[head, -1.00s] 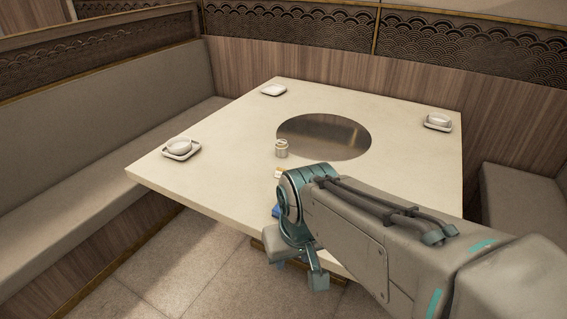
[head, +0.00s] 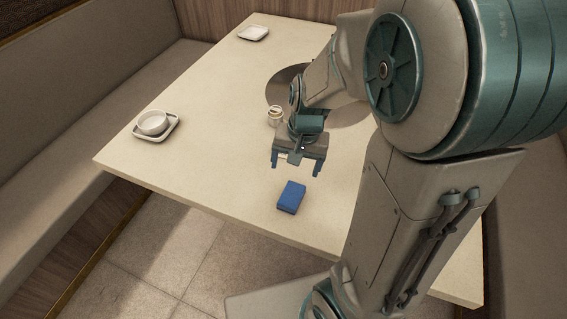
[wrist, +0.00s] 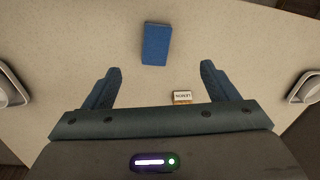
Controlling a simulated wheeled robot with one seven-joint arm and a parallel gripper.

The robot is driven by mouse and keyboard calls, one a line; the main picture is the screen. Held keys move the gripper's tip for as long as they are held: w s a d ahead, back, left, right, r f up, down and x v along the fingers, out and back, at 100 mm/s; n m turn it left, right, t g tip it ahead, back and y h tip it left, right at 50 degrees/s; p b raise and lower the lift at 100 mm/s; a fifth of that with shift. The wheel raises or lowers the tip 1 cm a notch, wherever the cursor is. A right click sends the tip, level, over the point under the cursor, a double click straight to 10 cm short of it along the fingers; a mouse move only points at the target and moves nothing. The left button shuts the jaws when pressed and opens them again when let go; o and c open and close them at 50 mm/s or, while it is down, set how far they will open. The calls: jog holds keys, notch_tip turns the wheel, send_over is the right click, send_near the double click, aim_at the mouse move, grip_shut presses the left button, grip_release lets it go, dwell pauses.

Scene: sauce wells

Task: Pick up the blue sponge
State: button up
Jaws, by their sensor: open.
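The blue sponge (head: 291,197) lies flat on the cream table near its front edge. It also shows in the wrist view (wrist: 156,44), at the top middle, beyond the fingertips and between their lines. My gripper (head: 297,172) is open and empty above the table, behind the sponge as the head view sees it. In the wrist view its two fingers (wrist: 160,68) are spread wide, and the sponge looks narrower than the gap. Nothing hides the sponge in either view.
A small labelled box (wrist: 182,97) lies between the fingers near the palm. A small jar (head: 274,116) stands by the round metal plate (head: 283,88). Table around the sponge is clear.

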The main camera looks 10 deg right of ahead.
jog(key=w+d+f+m+h+p, duration=0.1)
jog(key=w+f+m+p, duration=0.15)
jog(key=w+f, duration=0.2)
jog(key=b, duration=0.2)
send_over(292, 194)
jog(key=shift+g, duration=0.4)
jog(key=f, duration=0.8)
jog(key=shift+s+d+f, duration=0.15)
jog(key=shift+d+f, duration=0.15)
jog(key=shift+a+f+p, duration=0.2)
jog(key=shift+f, duration=1.15)
jog(key=shift+a+f+p, duration=0.15)
jog(key=shift+f, duration=1.2)
jog(key=c, duration=1.1)
